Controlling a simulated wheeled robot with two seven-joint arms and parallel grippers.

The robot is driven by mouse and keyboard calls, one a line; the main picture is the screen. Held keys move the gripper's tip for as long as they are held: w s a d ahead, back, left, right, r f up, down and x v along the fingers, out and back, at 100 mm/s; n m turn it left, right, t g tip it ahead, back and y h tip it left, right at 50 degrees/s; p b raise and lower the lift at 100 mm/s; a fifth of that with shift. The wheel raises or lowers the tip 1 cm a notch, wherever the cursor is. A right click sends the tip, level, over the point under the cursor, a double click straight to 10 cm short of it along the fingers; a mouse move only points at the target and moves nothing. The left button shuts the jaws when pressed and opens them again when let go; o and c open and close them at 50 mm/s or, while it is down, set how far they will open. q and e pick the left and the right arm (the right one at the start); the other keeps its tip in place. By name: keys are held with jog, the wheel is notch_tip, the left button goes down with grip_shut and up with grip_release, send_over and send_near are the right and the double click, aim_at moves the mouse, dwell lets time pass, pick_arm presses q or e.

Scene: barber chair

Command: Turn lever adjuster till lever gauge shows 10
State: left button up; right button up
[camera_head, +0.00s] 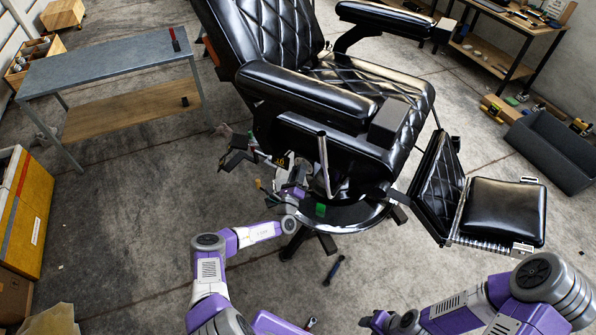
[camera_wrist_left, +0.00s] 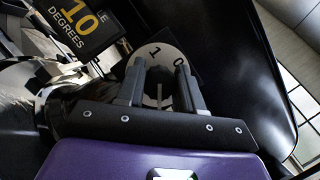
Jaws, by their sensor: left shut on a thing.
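The black barber chair (camera_head: 330,90) stands in the middle of the head view. My left gripper (camera_head: 296,184) is at its side, below the armrest. A silver bar (camera_head: 323,160) rises near the gripper. My right gripper (camera_head: 377,321) is low in the head view, empty as far as visible.
The footrest (camera_head: 490,212) juts out to the right. A grey-topped table (camera_head: 105,70) stands at the left, and a yellow cabinet (camera_head: 25,215) stands below it. A dark tool (camera_head: 334,270) lies on the floor. The floor at left is mostly clear.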

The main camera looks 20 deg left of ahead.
pick_arm(q)
jog(key=shift+d+f, duration=0.1)
jog(key=o, duration=1)
jog(key=p+v, duration=0.1)
jog(key=v, duration=0.6)
jog(key=shift+s+p, duration=0.25)
jog(key=shift+p, duration=0.1)
